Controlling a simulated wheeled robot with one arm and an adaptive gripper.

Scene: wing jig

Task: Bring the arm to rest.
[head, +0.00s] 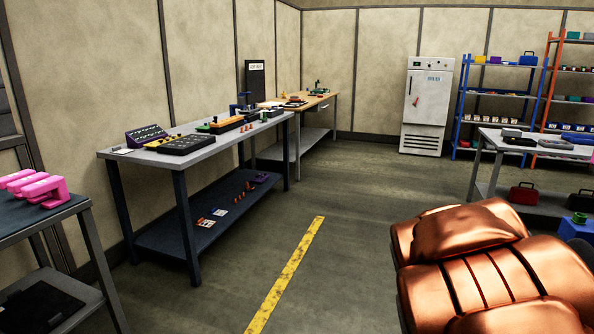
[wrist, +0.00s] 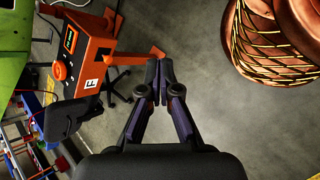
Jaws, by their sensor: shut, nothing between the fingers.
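My gripper (wrist: 158,92) shows in the wrist view. Its two dark fingers meet at the tips, and nothing is between them. It hangs over grey floor, clear of the things around it. In the head view the gripper is not seen. A large copper-coloured padded body (head: 490,265) fills the lower right of the head view, and a copper rounded form with gold bands (wrist: 275,50) is at the upper right of the wrist view.
An orange stand (wrist: 95,55) and a dark chair (wrist: 65,118) are left of my gripper. A workbench (head: 150,156) with tools, a bench with pink clamps (head: 38,188), a white cabinet (head: 426,105) and blue shelves (head: 500,98) line the room. Floor around the yellow stripe (head: 288,275) is clear.

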